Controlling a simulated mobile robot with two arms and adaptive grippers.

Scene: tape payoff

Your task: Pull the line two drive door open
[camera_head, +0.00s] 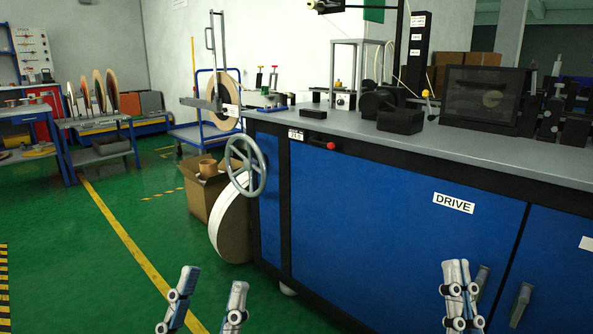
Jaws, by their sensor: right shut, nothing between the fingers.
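The drive door (400,240) is a wide blue panel on the front of the machine cabinet, with a white "DRIVE" label (453,203). It looks closed, flush with the black frame. A grey upright handle (481,284) shows low near its right edge. My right gripper (456,264) is shut and empty, just left of this handle in the picture; whether they touch I cannot tell. It covers part of the door and possibly the handle's lower part. My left gripper (213,277) is open and empty, over the green floor left of the cabinet.
A second blue door (557,265) with its own handle (521,303) adjoins on the right. A handwheel (246,165) juts from the cabinet's left end, beside a cardboard box (203,190). A red-knobbed lever (330,146) sits above the door.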

